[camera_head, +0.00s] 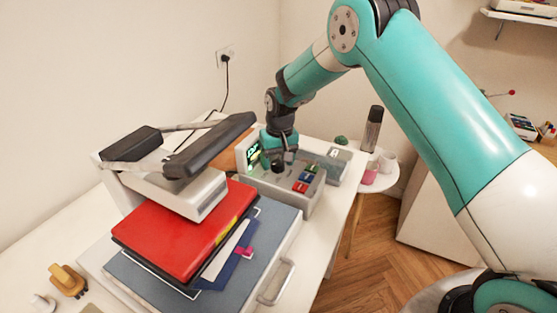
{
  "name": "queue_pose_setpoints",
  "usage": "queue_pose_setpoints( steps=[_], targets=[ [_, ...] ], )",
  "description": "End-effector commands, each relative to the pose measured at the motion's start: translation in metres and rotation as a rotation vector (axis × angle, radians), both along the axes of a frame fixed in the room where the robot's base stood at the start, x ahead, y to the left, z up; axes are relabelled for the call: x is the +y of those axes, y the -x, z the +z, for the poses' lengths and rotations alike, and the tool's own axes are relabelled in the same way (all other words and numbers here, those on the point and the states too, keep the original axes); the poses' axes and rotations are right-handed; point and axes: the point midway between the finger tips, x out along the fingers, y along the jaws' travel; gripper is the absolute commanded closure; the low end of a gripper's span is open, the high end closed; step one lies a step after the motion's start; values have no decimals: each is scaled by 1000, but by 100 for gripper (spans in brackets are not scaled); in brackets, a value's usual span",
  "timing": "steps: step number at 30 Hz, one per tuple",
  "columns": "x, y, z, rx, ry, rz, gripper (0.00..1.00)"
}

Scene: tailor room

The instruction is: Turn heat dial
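A grey control box (292,202) stands on the white table, with a black round dial (277,167) on its top. A small screen with green marks (254,155) is at its left end, and red, green and blue buttons (306,178) are on the right. My gripper (281,157) points down right at the dial. Its fingertips are small and dark, and I cannot tell whether they touch the dial or how far apart they are.
A heat press (165,192) with a raised black handle stands left of the box. A red folder (175,235) lies over blue-grey sheets (165,283). A yellow-brown object (68,280) lies front left. A round side table (385,180) with cups and a dark bottle (373,130) stands behind right.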

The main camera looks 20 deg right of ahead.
Motion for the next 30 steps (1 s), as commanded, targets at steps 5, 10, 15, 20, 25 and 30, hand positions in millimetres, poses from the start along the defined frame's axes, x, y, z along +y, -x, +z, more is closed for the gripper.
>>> queue_pose_setpoints(
  steps=[5,10,15,20,25,30],
  targets=[
    [0,0,0,1,0,1,35],
    [0,-1,11,-2,-1,1,35],
    [-3,-1,45,-5,-1,1,35],
    [-5,-1,88,-6,-1,2,35],
    [-8,-1,129,-4,-1,1,35],
    [-9,-1,158,-2,0,0,35]
  ],
)
